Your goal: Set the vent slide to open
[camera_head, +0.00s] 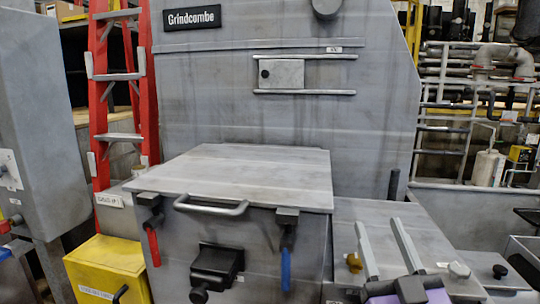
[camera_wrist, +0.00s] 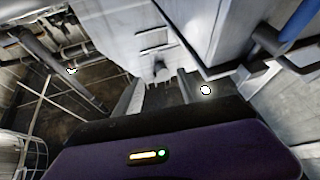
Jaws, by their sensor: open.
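The vent slide (camera_head: 282,73) is a small grey plate with a dark round knob (camera_head: 265,73) on its left side. It sits between two horizontal rails (camera_head: 305,92) on the upright grey machine panel, at their left end. The rails' right part is bare panel, with a small label (camera_head: 334,49) above. My gripper (camera_head: 378,222) is at the lower right in the head view, fingers apart and empty, well below the slide and touching nothing that I can see. In the wrist view, two short rail-like bars (camera_wrist: 153,48) show far off; the plate is not clear there.
A grey box with a flat lid (camera_head: 240,170) and a front handle (camera_head: 211,208) juts out below the panel. Red and blue levers (camera_head: 286,270) hang at its front. A red ladder (camera_head: 125,80) and yellow bin (camera_head: 108,265) stand left. Pipes and railings (camera_head: 450,110) are at right.

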